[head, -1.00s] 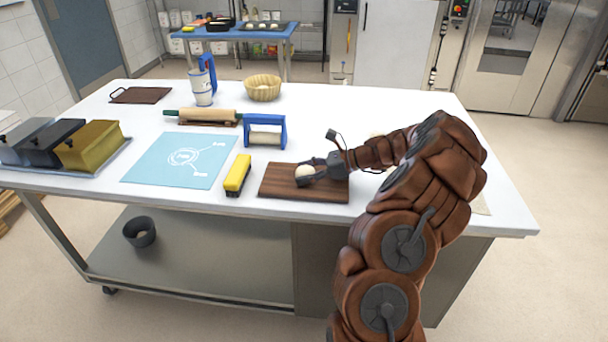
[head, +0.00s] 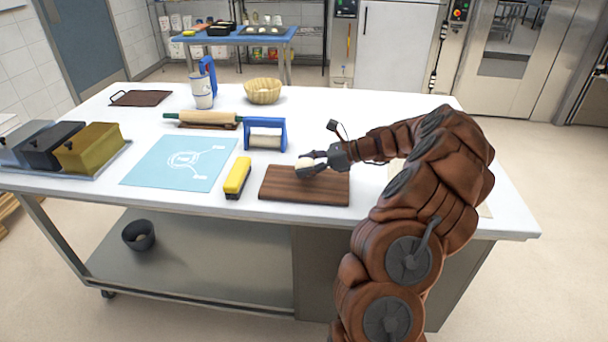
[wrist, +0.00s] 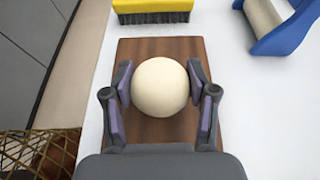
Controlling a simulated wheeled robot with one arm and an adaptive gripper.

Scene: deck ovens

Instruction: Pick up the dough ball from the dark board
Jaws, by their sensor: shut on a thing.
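The pale dough ball (wrist: 160,86) sits between the two fingers of my gripper (wrist: 160,100) in the wrist view, with a pad against each side. The board's top looks bare.
A yellow brush (head: 238,177) lies left of the board, beside a blue mat (head: 178,162). A blue-framed roller (head: 265,134) stands behind the board. Lidded tins (head: 90,148) stand at the left. A rolling pin (head: 205,118) and a basket (head: 262,91) are farther back.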

